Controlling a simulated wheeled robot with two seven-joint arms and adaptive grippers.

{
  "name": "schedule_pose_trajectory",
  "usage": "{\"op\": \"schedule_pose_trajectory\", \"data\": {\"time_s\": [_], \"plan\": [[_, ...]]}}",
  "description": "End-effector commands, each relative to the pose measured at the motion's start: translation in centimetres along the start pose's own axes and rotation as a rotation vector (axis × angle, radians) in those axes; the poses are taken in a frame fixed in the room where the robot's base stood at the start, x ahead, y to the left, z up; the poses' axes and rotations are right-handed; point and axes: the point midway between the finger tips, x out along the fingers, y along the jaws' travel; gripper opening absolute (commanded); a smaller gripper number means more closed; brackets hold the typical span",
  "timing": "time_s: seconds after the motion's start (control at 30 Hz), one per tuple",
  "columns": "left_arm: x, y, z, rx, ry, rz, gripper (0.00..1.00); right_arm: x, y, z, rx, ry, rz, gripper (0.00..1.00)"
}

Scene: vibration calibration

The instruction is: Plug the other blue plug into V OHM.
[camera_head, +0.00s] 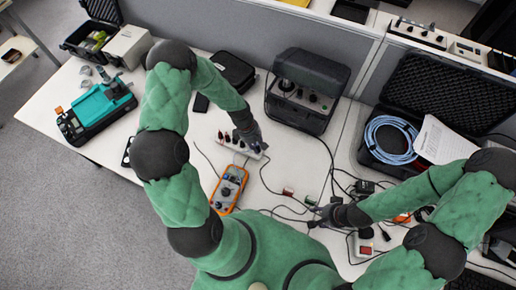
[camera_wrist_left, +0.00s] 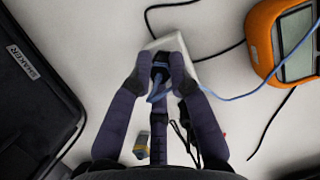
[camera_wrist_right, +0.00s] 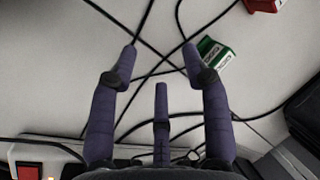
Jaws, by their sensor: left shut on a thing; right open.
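In the left wrist view my left gripper (camera_wrist_left: 160,68) is shut on a dark blue plug (camera_wrist_left: 159,72) with a thin blue cable, over a white block (camera_wrist_left: 177,46). Whether the plug is still seated in the block cannot be told. The orange multimeter (camera_head: 229,188) lies just in front of the block in the head view, and its edge shows in the left wrist view (camera_wrist_left: 262,42). Its V OHM socket is too small to make out. My right gripper (camera_wrist_right: 160,58) is open and empty above the table, near a small green block (camera_wrist_right: 216,55).
A red block (camera_head: 288,191) and several black cables lie around my right gripper. A black case with a device (camera_head: 305,90) stands behind. A blue cable coil (camera_head: 391,140) lies in an open case at right. A teal device (camera_head: 97,110) stands at left, with bare table beside the multimeter.

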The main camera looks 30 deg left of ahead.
Motion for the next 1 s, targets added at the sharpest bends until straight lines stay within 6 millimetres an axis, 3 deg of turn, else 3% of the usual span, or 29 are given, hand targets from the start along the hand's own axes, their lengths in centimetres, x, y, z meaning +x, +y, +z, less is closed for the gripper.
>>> {"op": "schedule_pose_trajectory", "data": {"time_s": [1.0], "plan": [[-0.89, 0.1, 0.25, 0.0, 0.001, 0.002, 0.0, -0.56, -0.2, 0.02, 0.0, 0.0, 0.0, 0.48]]}}
